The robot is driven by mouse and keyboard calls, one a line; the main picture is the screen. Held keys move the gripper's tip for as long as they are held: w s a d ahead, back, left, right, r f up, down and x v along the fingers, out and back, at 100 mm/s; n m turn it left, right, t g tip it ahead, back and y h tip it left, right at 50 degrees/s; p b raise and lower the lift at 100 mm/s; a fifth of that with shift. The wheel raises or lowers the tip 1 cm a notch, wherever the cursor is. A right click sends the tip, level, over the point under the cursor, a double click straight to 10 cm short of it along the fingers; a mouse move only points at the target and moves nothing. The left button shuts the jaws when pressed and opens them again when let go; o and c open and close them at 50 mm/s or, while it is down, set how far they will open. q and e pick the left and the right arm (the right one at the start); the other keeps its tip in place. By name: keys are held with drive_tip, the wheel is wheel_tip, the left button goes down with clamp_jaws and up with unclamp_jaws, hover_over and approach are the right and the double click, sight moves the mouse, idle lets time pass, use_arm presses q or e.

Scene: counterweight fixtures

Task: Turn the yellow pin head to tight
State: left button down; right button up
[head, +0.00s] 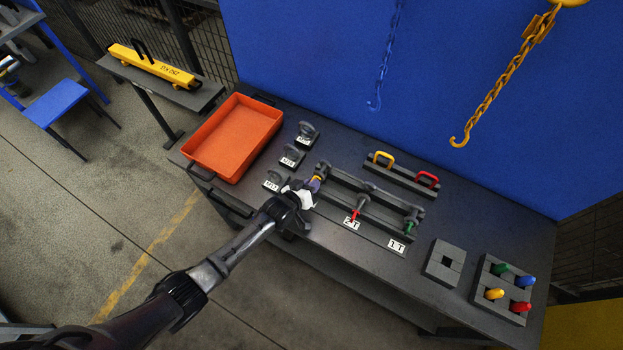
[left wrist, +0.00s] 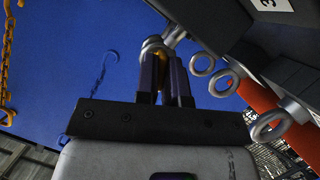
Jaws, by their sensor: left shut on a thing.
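The yellow pin head (head: 318,178) is at the left end of the dark fixture (head: 345,188) on the bench and is mostly hidden by my gripper. My left gripper (head: 314,184) reaches in from the lower left and is shut on the yellow pin head. In the left wrist view, the fingers (left wrist: 166,78) are close together, with a bit of the yellow head (left wrist: 160,56) between them and a grey round end just beyond. The pin's marking for tight cannot be read. My right gripper is in neither view.
A red pin (head: 356,214) and a green pin (head: 409,227) sit along the same fixture. Several grey ring-topped weights (head: 292,155) and an orange tray (head: 238,137) are to its left. A yellow chain hook (head: 461,140) hangs behind; a peg block (head: 502,290) stands at right.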

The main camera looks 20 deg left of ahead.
use_arm(q)
drive_tip(key=shift+s+d+m+y+p, duration=0.1)
drive_tip(key=shift+m+y+p, duration=0.7)
drive_tip(key=shift+m, duration=0.3)
drive_tip(key=shift+f+m+y, duration=0.1)
drive_tip(key=shift+m+y, duration=0.4)
drive_tip(key=shift+m, duration=0.1)
drive_tip(key=shift+p, duration=0.3)
drive_tip(key=c, duration=1.2)
unclamp_jaws()
drive_tip(key=shift+c, duration=0.2)
